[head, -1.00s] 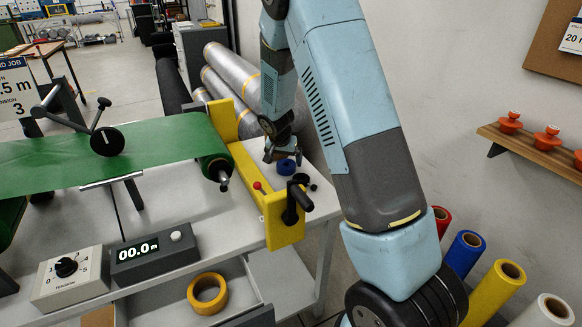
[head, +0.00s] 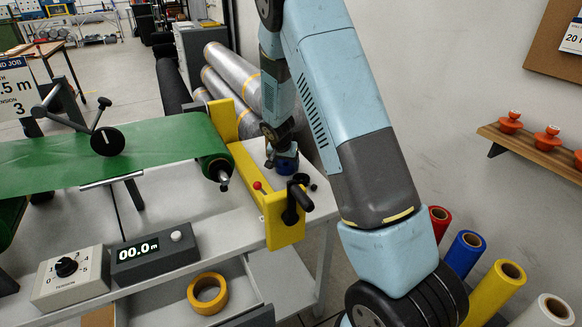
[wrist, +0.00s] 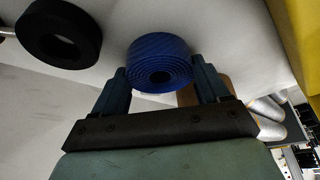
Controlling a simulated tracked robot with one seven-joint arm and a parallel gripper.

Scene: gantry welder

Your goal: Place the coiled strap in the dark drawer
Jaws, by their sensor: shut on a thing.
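The coiled strap (wrist: 160,62) is a blue roll, seen end-on between my fingers in the wrist view. In the head view the blue strap (head: 287,163) shows at the far right corner of the white bench, behind the yellow frame. My gripper (wrist: 162,85) is shut on it, one finger on each side; in the head view my gripper (head: 283,160) points down there. The strap is at or very near the bench top; I cannot tell if it touches. An open drawer (head: 262,290) shows below the bench, its dark front partly cut off at the bottom edge.
A yellow frame (head: 268,195) with a black handle stands between my gripper and the drawers. Coloured rolls (head: 465,255) stand at right.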

